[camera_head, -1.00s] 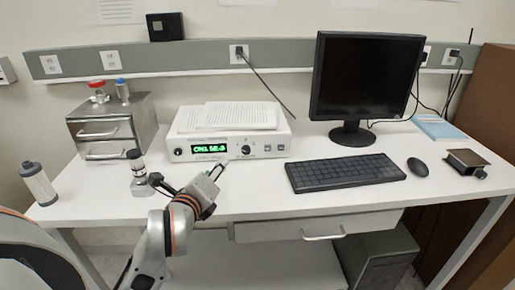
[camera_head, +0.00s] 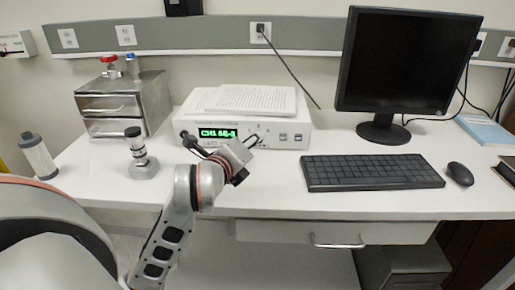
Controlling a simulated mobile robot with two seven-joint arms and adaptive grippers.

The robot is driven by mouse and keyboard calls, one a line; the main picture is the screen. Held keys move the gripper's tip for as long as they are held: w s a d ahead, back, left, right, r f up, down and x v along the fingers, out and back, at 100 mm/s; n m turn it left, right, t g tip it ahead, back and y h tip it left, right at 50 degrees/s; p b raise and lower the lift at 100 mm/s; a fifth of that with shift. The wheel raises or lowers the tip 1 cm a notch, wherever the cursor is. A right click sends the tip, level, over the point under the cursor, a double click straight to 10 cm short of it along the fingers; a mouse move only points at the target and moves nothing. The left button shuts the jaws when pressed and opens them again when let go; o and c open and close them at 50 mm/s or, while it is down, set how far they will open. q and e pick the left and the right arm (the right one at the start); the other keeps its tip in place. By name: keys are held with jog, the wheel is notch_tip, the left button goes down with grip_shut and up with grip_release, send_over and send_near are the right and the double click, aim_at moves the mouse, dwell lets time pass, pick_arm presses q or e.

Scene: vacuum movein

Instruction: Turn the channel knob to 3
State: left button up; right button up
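The white instrument (camera_head: 296,138) stands on the bench with a green lit display (camera_head: 217,133) that appears to start with "CH1"; the rest is too blurred to read. The channel knob on its front, right of the display, is largely hidden by my gripper and cannot be made out clearly. My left gripper (camera_head: 222,143) is in front of the instrument's face, with its dark fingers spread apart, one toward the display's left and one near the knob area. It holds nothing visible. Contact with the knob cannot be told. My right gripper is not in view.
Papers (camera_head: 255,98) lie on the instrument. A drawer box (camera_head: 120,105), a microscope-like device (camera_head: 140,160) and a grey cylinder (camera_head: 38,155) stand left. A keyboard (camera_head: 370,172), mouse (camera_head: 460,174) and monitor (camera_head: 405,60) stand right. The bench front between gripper and keyboard is clear.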

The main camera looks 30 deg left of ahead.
pick_arm(q)
jog(key=shift+w+a+f+b, duration=0.15)
jog(key=shift+w+f+b, duration=0.4)
jog(key=shift+w+b, duration=0.15)
jog(key=shift+x, duration=0.8)
jog(key=shift+w+a+r, duration=0.1)
jog(key=shift+w+r, duration=0.05)
jog(key=shift+w, duration=0.15)
jog(key=shift+w+b, duration=0.15)
jog(key=shift+b, duration=0.15)
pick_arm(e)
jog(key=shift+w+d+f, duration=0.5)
pick_arm(q)
grip_shut()
